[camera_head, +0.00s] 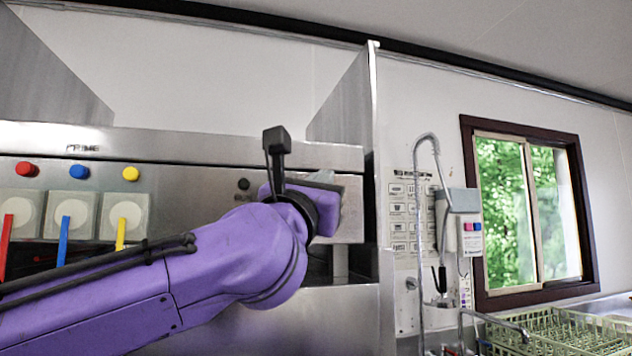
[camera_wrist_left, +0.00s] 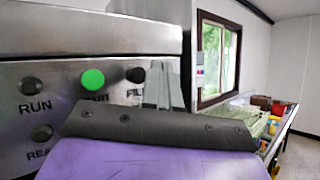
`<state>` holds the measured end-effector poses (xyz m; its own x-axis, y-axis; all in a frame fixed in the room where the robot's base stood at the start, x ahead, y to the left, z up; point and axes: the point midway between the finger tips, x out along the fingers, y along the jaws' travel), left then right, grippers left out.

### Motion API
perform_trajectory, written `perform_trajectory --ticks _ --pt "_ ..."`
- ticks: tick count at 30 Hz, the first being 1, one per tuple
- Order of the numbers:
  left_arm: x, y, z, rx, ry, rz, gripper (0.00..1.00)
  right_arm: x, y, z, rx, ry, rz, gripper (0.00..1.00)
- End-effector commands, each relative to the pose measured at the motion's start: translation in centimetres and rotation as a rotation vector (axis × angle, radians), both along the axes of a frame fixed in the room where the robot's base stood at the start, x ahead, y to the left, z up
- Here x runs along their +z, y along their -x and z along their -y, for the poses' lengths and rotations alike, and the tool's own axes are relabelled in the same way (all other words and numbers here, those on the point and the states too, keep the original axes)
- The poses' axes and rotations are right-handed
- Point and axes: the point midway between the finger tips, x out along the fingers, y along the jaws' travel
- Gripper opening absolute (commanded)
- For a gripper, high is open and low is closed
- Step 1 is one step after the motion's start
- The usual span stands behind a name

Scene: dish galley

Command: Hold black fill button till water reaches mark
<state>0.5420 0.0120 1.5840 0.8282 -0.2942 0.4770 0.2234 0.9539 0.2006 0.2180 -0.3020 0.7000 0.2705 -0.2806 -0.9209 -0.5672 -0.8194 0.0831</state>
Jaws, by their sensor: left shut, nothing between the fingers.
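The black fill button (camera_wrist_left: 135,75) is on the steel control panel in the left wrist view, above a partly covered label starting "FIL". My left gripper (camera_wrist_left: 165,84) is shut and empty, its grey fingers just right of the button and overlapping the label. I cannot tell whether they touch the button or panel. In the head view my left gripper (camera_head: 328,192) is at the right end of the panel, and the wrist hides the fill button there. No water or level mark is visible. My right gripper is not in view.
A green start button (camera_wrist_left: 93,79) and a dark RUN lamp (camera_wrist_left: 31,86) are left of the fill button. A spray tap (camera_head: 428,140) and green dish rack (camera_head: 560,330) are at right.

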Motion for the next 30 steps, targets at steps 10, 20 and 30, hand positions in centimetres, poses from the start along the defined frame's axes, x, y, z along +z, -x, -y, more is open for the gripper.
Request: perform_trajectory --ticks 10,20,30 --pt "-0.1 -1.6 -0.4 0.000 -0.002 -0.001 0.00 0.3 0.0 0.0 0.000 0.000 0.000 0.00" --pt "-0.1 -1.5 -0.4 0.000 -0.001 0.000 0.00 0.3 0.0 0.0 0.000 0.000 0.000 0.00" --pt "-0.1 -1.5 -0.4 0.000 -0.001 0.000 0.00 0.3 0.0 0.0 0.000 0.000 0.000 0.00"
